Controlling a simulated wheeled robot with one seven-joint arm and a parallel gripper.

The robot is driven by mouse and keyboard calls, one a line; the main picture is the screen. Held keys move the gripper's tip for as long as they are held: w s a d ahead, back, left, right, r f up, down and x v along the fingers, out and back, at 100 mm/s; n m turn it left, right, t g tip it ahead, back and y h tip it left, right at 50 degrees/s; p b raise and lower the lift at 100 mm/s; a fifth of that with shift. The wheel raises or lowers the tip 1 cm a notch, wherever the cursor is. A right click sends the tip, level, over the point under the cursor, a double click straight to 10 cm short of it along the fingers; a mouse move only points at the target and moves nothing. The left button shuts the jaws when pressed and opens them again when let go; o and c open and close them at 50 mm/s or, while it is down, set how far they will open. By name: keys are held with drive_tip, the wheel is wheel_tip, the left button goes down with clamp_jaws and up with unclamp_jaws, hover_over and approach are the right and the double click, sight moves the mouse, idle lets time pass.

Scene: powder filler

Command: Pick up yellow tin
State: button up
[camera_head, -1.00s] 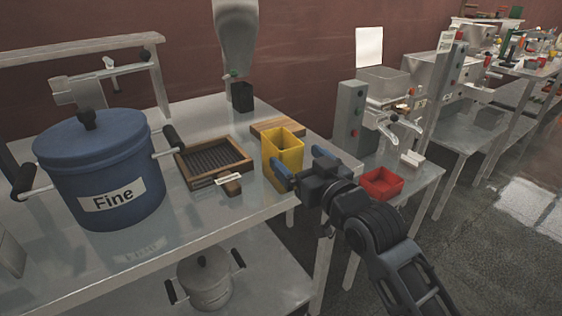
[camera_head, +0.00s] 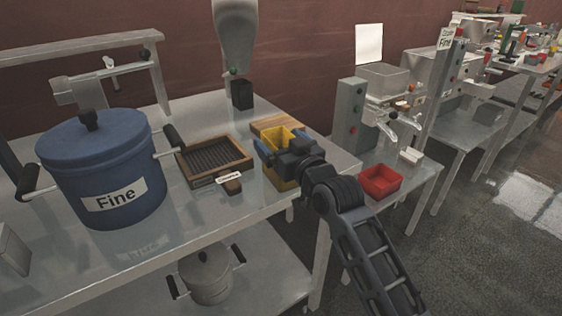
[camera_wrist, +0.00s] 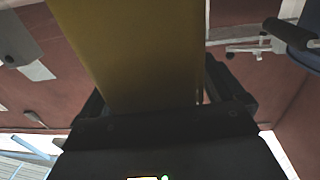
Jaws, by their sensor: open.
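The yellow tin (camera_head: 281,135) stands upright on the metal table, near its right end. It is an open-topped square container. My gripper (camera_head: 278,150) is at the tin, with its fingers around the tin's upper part, and hides much of its near side. In the wrist view the tin (camera_wrist: 130,50) fills the upper middle, between the two fingers of my gripper (camera_wrist: 165,95). The jaws are open, and I cannot tell whether a finger touches the tin.
A wooden board (camera_head: 272,124) lies close behind the tin. A wooden-framed tray (camera_head: 240,160) is just left of it, and a large blue pot (camera_head: 100,170) labelled Fine stands farther left. A red bin (camera_head: 380,181) sits on the lower table to the right.

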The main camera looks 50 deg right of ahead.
drive_tip(key=c, duration=1.6)
drive_tip(key=shift+r, duration=0.1)
